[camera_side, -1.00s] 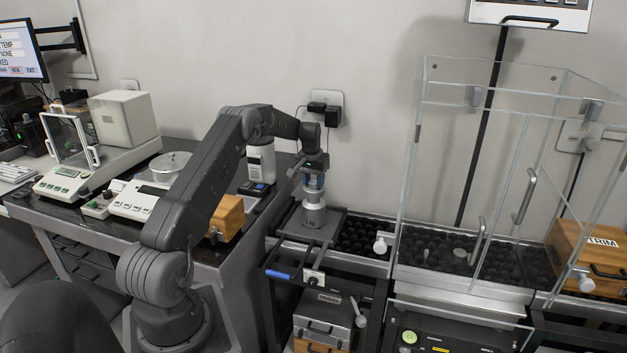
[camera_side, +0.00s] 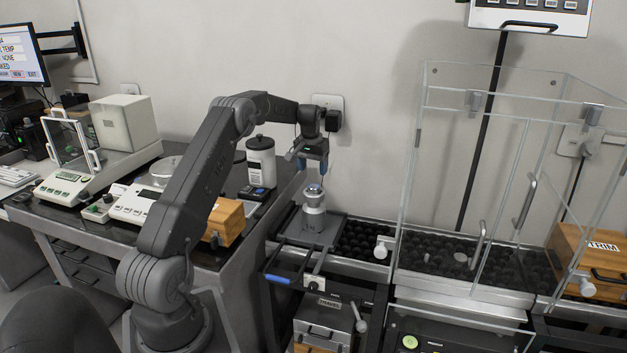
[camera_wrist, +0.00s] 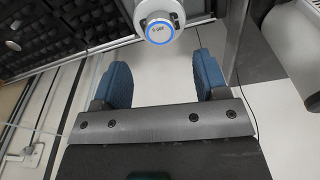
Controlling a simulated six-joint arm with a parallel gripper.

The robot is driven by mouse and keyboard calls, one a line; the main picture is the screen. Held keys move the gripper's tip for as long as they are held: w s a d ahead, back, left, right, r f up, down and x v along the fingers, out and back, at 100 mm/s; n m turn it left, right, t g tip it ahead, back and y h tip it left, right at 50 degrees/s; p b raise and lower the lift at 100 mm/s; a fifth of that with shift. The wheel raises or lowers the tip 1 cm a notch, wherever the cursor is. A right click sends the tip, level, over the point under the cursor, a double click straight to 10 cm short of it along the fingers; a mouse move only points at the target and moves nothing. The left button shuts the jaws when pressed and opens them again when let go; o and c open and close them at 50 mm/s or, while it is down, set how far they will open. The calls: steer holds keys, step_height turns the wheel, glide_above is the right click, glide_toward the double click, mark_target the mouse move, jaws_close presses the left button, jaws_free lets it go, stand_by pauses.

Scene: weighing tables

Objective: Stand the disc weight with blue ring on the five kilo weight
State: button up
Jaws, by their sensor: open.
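The disc weight with blue ring (camera_side: 314,189) sits on top of the five kilo weight (camera_side: 314,218), a silvery cylinder on a grey plate, and looks upright. In the wrist view the disc's blue ring (camera_wrist: 160,28) faces me, with a pale labelled centre; the weight below it is mostly hidden. My gripper (camera_side: 313,168) is open and empty above the stack. In the wrist view its blue-padded fingers (camera_wrist: 157,68) are spread wide, apart from the disc.
A grey platform (camera_side: 291,236) carries the stack. A clear draft shield (camera_side: 412,150) stands to the right. A white canister (camera_side: 262,163) and a wooden box (camera_side: 226,220) stand to the left.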

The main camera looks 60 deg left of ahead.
mark_target(312, 188)
steer(key=d+r+m, duration=0.1)
steer(key=d+r, duration=1)
steer(key=r, duration=0.2)
steer(key=s+d+r+m+t, duration=0.1)
steer(key=s+d+r, duration=0.15)
steer(key=d, duration=0.45)
steer(key=s+d+r+m+t, duration=0.1)
steer(key=s+d+r, duration=0.15)
steer(key=d, duration=0.35)
steer(key=s+d+r+m+t, duration=0.1)
steer(key=s+d+r+m, duration=0.1)
steer(key=s+d, duration=0.75)
steer(key=s+d+f+m+t, duration=0.1)
steer(key=s+d+f, duration=0.3)
steer(key=s+d, duration=0.5)
steer(key=s+m, duration=0.1)
steer(key=s, duration=0.1)
steer(key=shift+s+d+f+m+h, duration=0.3)
steer(key=shift+s+d+f+h, duration=0.05)
steer(key=shift+s+h, duration=0.05)
steer(key=shift+c, duration=0.2)
